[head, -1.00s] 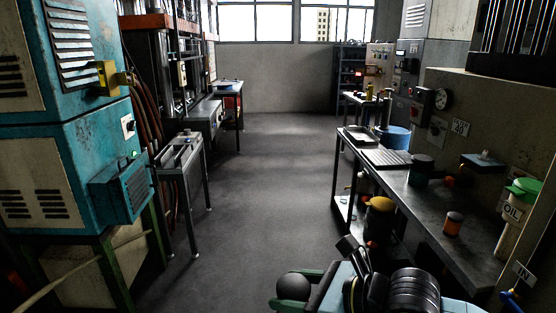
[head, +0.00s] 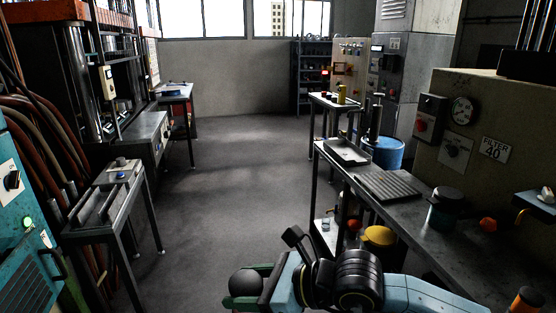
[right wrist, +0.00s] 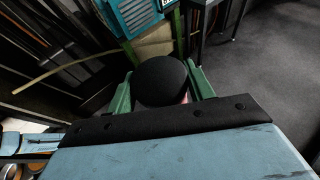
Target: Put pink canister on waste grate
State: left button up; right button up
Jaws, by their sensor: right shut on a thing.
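My right gripper (head: 243,290) reaches in at the bottom of the head view, its green fingers shut around a canister (head: 246,281) with a black rounded lid. In the right wrist view the lid (right wrist: 162,80) sits between the green fingers (right wrist: 160,95), and a sliver of pink body shows under it. Most of the canister's body is hidden. A ribbed metal grate (head: 390,186) lies flat on the right-hand workbench, ahead and to the right of the gripper, apart from it; no label on it is readable. My left gripper is not in view.
A blue drum (head: 384,152) stands behind the bench. The aisle floor (head: 235,200) is clear.

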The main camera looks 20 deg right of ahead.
aim_at(390, 186)
jog(key=z, duration=0.25)
jog(key=i, duration=1.7)
jog(key=z, duration=1.1)
jog(key=i, duration=1.75)
jog(key=z, duration=0.6)
